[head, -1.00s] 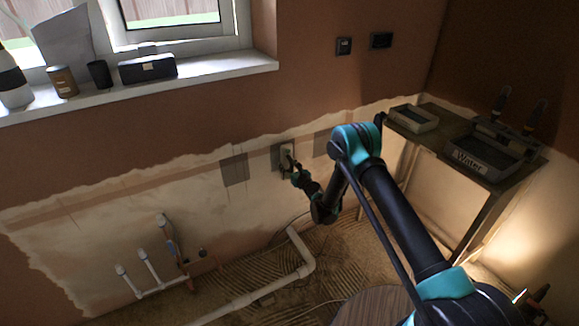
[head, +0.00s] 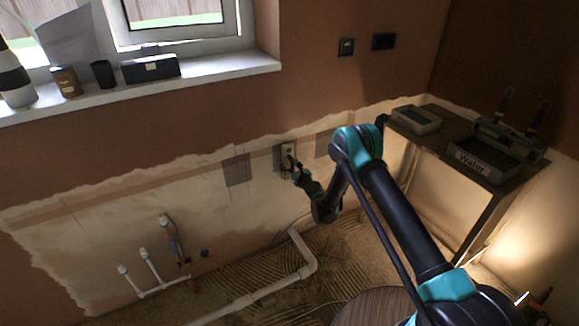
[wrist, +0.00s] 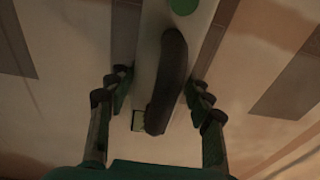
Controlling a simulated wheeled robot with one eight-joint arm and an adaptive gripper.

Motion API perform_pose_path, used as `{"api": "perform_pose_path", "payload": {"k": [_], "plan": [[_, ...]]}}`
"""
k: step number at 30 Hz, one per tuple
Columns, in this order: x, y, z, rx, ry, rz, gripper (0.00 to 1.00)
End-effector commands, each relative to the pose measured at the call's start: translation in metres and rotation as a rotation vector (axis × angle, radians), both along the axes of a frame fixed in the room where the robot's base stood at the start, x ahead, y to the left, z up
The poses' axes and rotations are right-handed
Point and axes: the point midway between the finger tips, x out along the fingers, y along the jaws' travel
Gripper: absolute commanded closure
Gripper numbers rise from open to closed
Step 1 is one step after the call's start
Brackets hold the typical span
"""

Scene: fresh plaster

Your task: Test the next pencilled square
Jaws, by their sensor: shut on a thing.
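A pale hand meter (head: 289,150) with a dark curved handle, a green round spot and a small screen is in my gripper (wrist: 160,92). The meter also fills the middle of the wrist view (wrist: 147,75). The fingers are closed in on both sides of it. In the head view my gripper (head: 293,164) holds it at the wall, over a dark grey square (head: 278,160). I cannot tell whether the meter touches the wall. Another dark square (head: 237,170) is to its left, and one (head: 322,145) to its right, partly beside my arm.
A bench (head: 432,142) with trays and a tub marked Water (head: 487,165) stands at right. White pipes (head: 150,265) rise at lower left, and a pipe (head: 265,290) crosses the ridged floor. A windowsill (head: 215,72) holds several objects.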

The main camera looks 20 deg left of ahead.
Motion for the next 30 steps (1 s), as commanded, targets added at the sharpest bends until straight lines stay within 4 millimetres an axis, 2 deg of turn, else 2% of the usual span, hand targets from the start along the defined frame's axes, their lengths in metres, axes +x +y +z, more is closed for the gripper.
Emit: {"api": "perform_pose_path", "payload": {"k": [30], "plan": [[0.0046,0.0051,0.0004,0.001,0.001,-0.001,0.80]]}}
